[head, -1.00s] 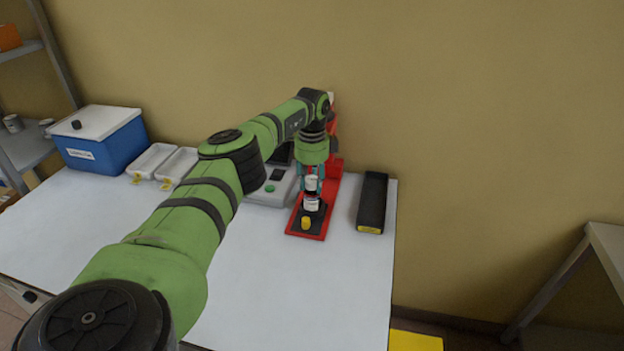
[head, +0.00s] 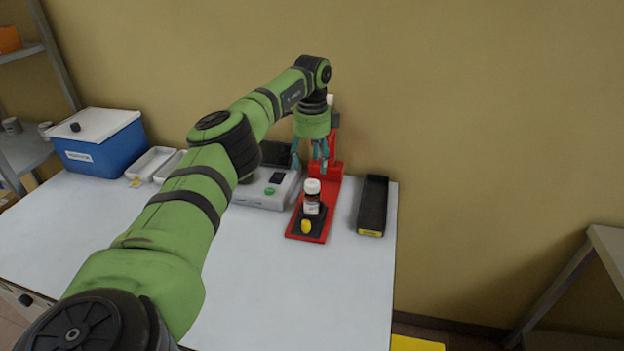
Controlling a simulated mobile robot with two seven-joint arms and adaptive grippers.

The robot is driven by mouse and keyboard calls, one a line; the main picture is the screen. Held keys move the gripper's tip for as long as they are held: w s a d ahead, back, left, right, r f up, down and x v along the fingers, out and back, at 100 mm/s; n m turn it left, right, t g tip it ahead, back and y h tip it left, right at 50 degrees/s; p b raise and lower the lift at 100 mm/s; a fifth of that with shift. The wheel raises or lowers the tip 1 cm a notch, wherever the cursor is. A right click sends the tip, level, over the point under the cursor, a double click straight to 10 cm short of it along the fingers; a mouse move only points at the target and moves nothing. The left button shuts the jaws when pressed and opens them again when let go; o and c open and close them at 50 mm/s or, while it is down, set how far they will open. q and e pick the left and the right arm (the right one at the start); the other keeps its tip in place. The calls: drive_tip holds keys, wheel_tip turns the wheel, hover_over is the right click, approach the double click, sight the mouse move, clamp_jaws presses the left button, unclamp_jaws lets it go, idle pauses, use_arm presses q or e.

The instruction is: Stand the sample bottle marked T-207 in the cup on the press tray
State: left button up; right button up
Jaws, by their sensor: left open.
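A small sample bottle (head: 312,199) with a white cap and a pale label stands upright on the press tray (head: 308,235). Its base is at the dark cup (head: 316,218), which shows only in part; its marking is too small to read. The red press (head: 333,172) rises behind it. My left gripper (head: 310,168) is open and empty, above and slightly behind the bottle's cap, apart from it. My right gripper is not in view.
A yellow knob or tag (head: 305,227) is at the front of the tray. A grey device (head: 268,190) stands left of the press, a black bin (head: 372,205) right. White trays (head: 152,163) and a blue box (head: 100,143) are farther left. The front table is clear.

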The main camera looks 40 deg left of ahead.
use_arm(q)
wheel_tip(320, 180, up, 5)
drive_tip(key=shift+f, duration=0.1)
idle(0.6)
